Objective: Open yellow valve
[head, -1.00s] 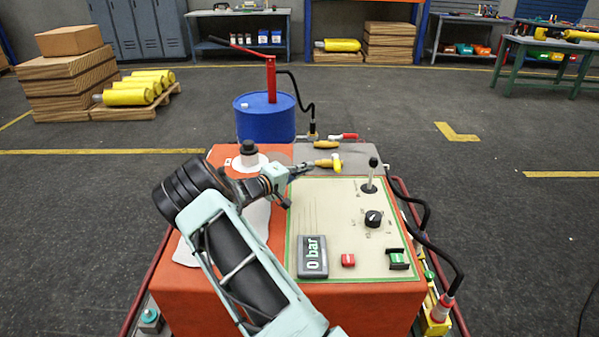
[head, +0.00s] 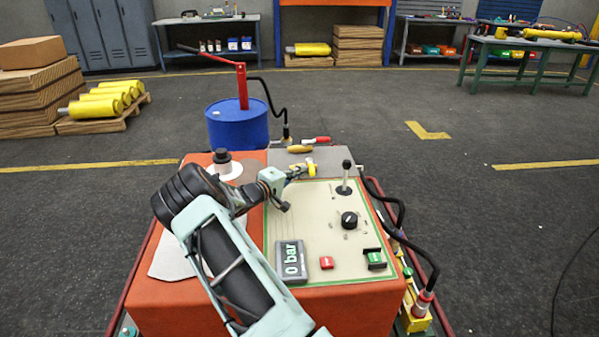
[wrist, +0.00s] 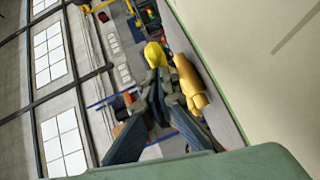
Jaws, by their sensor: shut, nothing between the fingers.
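The yellow valve handle (head: 303,163) is small and stands at the far edge of the control console's top. My gripper (head: 296,172) is shut and empty, right at the near side of the valve and partly covering it. The wrist view shows the yellow valve handle (wrist: 155,53) just beyond my gripper's fingertips (wrist: 160,82). I cannot tell whether the fingers touch it.
The console panel (head: 320,235) has a black-knobbed lever, a knob, buttons and a "0 bar" display (head: 291,260). A blue drum (head: 237,125) with a red pump stands beyond. Black hoses run at the right.

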